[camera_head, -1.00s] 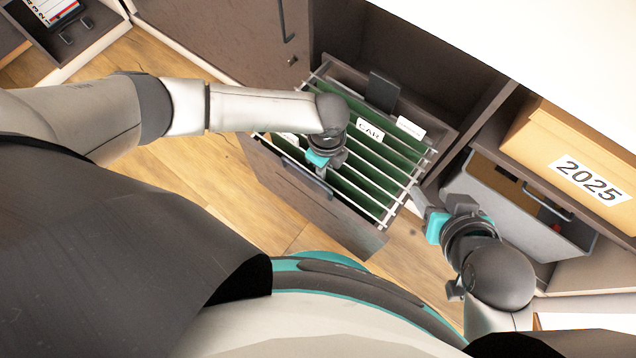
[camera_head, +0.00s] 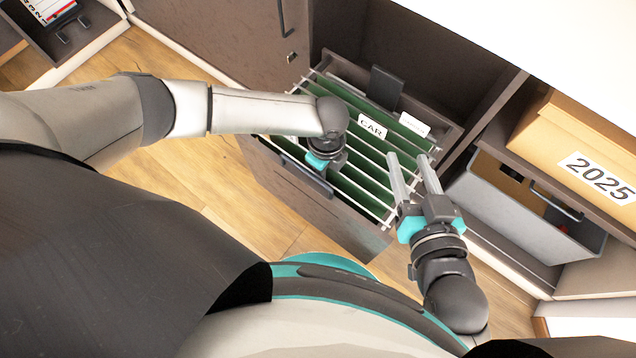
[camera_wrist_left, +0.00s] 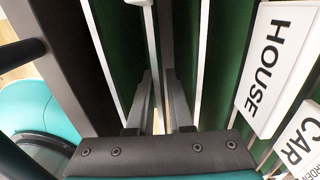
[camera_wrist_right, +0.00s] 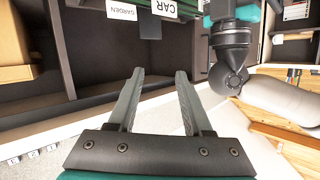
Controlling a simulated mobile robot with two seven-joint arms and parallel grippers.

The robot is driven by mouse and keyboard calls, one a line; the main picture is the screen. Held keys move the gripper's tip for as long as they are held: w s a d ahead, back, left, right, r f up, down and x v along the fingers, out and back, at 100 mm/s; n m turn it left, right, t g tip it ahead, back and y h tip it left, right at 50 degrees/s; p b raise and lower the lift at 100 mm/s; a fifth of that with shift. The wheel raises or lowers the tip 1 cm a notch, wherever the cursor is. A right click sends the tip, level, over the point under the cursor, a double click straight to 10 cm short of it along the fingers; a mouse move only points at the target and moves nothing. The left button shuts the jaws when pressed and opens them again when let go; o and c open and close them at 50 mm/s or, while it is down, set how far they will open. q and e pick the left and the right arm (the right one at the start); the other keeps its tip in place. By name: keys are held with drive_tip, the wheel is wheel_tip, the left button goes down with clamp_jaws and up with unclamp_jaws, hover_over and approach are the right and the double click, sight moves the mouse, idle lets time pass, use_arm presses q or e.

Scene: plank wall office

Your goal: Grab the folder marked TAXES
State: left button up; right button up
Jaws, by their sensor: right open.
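Green hanging folders (camera_head: 345,178) fill an open drawer (camera_head: 330,215). The CAR label (camera_head: 372,126) and a white label behind it (camera_head: 413,124) show in the head view. The left wrist view shows HOUSE (camera_wrist_left: 267,70) and CAR (camera_wrist_left: 303,150); the right wrist view shows GARDEN (camera_wrist_right: 121,10). I can read no TAXES label. My left gripper (camera_head: 318,178) reaches down among the folders at the drawer's front; its fingers (camera_wrist_left: 157,75) are close together with a narrow gap, and its hold is unclear. My right gripper (camera_head: 408,160) is open and empty over the drawer's right side.
A box marked 2025 (camera_head: 560,150) sits on the shelf at right. A grey open bin (camera_head: 510,215) stands below it. The cabinet door (camera_head: 215,35) stands behind the drawer to the left. Wooden floor (camera_head: 190,185) lies left of the drawer.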

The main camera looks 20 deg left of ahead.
use_arm(q)
drive_tip(key=shift+f+b, duration=0.5)
drive_tip(key=shift+f, duration=0.35)
use_arm(e)
drive_tip(key=shift+s+a+r+t+y, duration=0.4)
drive_tip(key=shift+a+r+t, duration=0.3)
drive_tip(key=shift+t, duration=0.4)
use_arm(q)
clamp_jaws()
